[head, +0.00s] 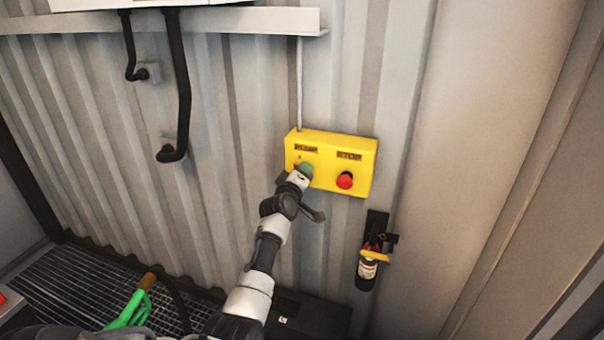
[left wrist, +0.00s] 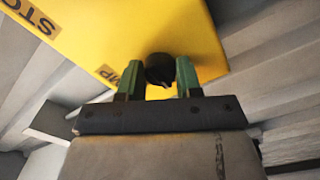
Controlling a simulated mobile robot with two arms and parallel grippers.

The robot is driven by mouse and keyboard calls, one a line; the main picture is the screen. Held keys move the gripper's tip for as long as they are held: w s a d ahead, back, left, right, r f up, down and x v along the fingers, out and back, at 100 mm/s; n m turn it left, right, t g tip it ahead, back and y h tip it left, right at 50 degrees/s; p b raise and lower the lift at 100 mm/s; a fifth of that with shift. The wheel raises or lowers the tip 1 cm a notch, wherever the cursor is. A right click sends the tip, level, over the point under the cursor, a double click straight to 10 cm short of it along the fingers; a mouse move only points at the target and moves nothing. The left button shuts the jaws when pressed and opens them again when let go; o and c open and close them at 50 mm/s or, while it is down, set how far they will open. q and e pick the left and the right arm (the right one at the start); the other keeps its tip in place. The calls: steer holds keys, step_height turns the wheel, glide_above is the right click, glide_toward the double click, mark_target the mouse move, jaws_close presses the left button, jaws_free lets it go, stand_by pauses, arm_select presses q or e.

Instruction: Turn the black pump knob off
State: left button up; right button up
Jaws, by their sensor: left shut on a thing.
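In the head view the yellow box (head: 367,156) hangs on the corrugated wall, and my gripper hides the knob. My left gripper (head: 305,170) is at the box under the pump label. In the left wrist view its two green fingers (left wrist: 159,78) stand on either side of the knob, shut on it. A small pointed mark shows at the knob's lower edge. My right gripper is not in view.
A red stop button (head: 345,180) sits on the same box, just right of my gripper. Black hoses (head: 183,90) hang at upper left.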

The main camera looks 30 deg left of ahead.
arm_select(q)
steer(key=o, duration=0.9)
steer(key=shift+d, duration=0.1)
steer(key=b+v, duration=0.1)
steer(key=v, duration=0.9)
steer(key=shift+s+r, duration=0.1)
steer(key=shift+s, duration=0.3)
